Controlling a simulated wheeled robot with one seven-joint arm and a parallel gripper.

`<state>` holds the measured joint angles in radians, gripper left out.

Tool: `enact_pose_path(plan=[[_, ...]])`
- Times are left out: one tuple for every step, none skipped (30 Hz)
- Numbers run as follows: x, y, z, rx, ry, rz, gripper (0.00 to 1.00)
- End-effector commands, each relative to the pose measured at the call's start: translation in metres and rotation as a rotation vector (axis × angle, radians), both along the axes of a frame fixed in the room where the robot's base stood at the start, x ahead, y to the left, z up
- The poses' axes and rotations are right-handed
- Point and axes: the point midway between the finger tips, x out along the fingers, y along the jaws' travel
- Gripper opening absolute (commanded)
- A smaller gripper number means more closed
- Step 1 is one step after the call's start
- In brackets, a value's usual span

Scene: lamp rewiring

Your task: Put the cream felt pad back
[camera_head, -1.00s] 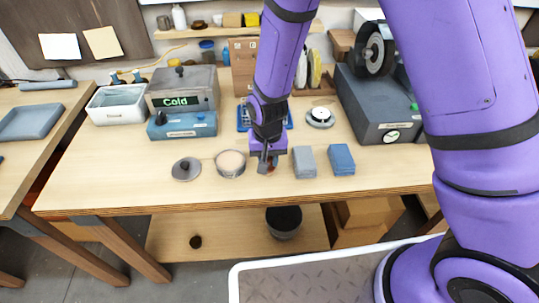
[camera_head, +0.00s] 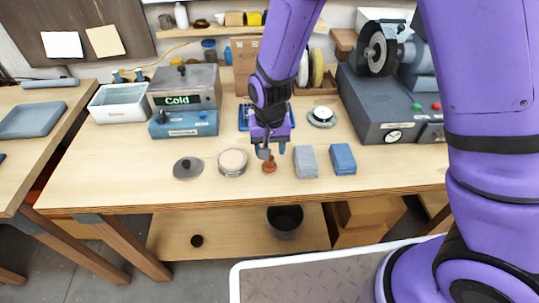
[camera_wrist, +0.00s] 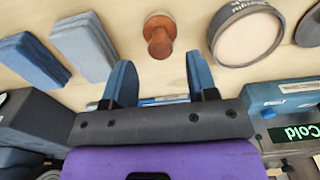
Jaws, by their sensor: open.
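I cannot tell for certain which thing is the cream felt pad. A round dark-rimmed tin (camera_head: 232,162) with a pale cream face is on the bench; it also shows in the wrist view (camera_wrist: 246,36). A small reddish-brown knob-like piece (camera_head: 269,166) stands to its right, also in the wrist view (camera_wrist: 158,34). My gripper (camera_head: 273,152) is just above and behind this piece. In the wrist view its two blue fingers (camera_wrist: 160,72) are apart with nothing between them, and the brown piece lies clear beyond the tips.
A grey block (camera_head: 306,162) and a blue block (camera_head: 342,159) lie to the right. A dark round lid (camera_head: 188,169) lies left of the tin. A white disc (camera_head: 321,116) and a grinder (camera_head: 385,105) are behind. Pale and yellow discs (camera_head: 315,68) stand in a rack.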

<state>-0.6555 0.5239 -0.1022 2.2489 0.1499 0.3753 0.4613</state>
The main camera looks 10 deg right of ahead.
Motion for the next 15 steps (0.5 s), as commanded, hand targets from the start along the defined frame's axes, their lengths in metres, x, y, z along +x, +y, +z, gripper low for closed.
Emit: enact_pose_path(plan=[[0.001,0.001,0.011,0.003,-0.004,0.0,0.53],[0.001,0.001,0.016,0.003,-0.004,0.0,0.53],[0.0,0.0,0.024,0.003,-0.004,-0.001,0.53],[0.001,0.001,0.029,0.003,-0.004,-0.001,0.53],[0.001,0.001,0.035,0.003,-0.004,0.0,0.53],[0.001,0.001,0.042,0.003,-0.004,0.0,0.53],[0.001,0.001,0.046,0.002,-0.004,0.001,0.53],[0.0,0.0,0.051,0.002,-0.003,0.001,0.53],[0.001,0.001,0.056,0.003,-0.003,0.0,0.53],[0.001,0.0,0.06,0.002,-0.003,0.0,0.53],[0.0,0.0,0.063,0.002,-0.002,0.0,0.53],[0.001,0.0,0.067,0.002,-0.002,-0.001,0.53],[0.0,0.0,0.07,0.002,-0.002,-0.001,0.53],[0.0,0.0,0.072,0.001,-0.001,-0.001,0.53],[0.0,0.0,0.074,0.0,0.0,-0.001,0.53]])
